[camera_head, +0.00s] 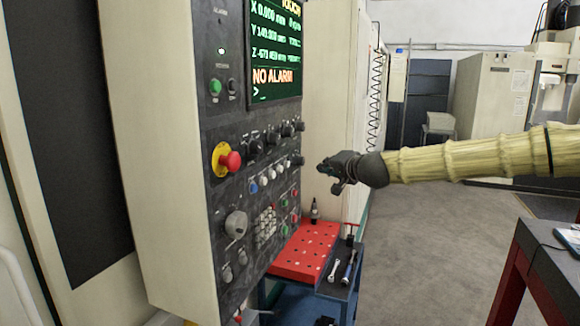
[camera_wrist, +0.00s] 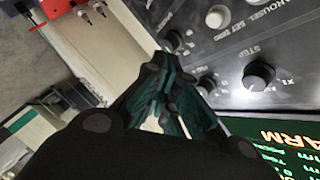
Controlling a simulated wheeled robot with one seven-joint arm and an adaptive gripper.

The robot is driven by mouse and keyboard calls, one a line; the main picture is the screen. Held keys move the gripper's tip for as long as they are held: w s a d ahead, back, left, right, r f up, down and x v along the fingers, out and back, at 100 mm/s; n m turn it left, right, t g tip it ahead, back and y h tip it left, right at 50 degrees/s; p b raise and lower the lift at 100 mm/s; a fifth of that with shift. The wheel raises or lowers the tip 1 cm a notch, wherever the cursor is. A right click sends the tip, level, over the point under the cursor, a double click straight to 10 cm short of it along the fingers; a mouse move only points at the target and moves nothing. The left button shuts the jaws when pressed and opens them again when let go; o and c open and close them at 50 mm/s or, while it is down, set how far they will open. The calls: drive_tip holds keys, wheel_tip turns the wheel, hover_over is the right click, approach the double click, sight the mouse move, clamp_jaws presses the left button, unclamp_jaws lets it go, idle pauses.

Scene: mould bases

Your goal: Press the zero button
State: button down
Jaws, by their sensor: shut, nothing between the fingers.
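The machine's dark control panel (camera_head: 243,170) stands left of centre in the head view, with rows of knobs, coloured buttons and a keypad (camera_head: 266,226).
A red emergency-stop knob (camera_head: 231,161) sticks out of the panel. The screen (camera_head: 274,45) reads NO ALARM. Below is a cart with a red perforated block (camera_head: 305,252) and tools. A red-legged table (camera_head: 535,265) stands at right. Floor between is clear.

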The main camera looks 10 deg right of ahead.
drive_tip(key=w+a, duration=0.4)
drive_tip(key=a, duration=0.2)
drive_tip(key=shift+b, duration=0.3)
drive_tip(key=shift+w+a, duration=0.2)
drive_tip(key=shift+a, duration=0.05)
idle(1.3)
drive_tip(key=shift+w+a, duration=0.15)
drive_tip(key=shift+a, duration=0.05)
drive_tip(key=shift+w+a, duration=0.2)
drive_tip(key=shift+a, duration=0.15)
idle(0.9)
drive_tip(key=shift+d, duration=0.1)
idle(0.3)
drive_tip(key=shift+s+d, duration=0.45)
drive_tip(key=shift+d, duration=0.15)
drive_tip(key=shift+d, duration=0.1)
drive_tip(key=shift+s+d, duration=0.75)
drive_tip(key=shift+d, duration=0.25)
drive_tip(key=shift+s+d, duration=0.7)
drive_tip(key=shift+d, duration=0.3)
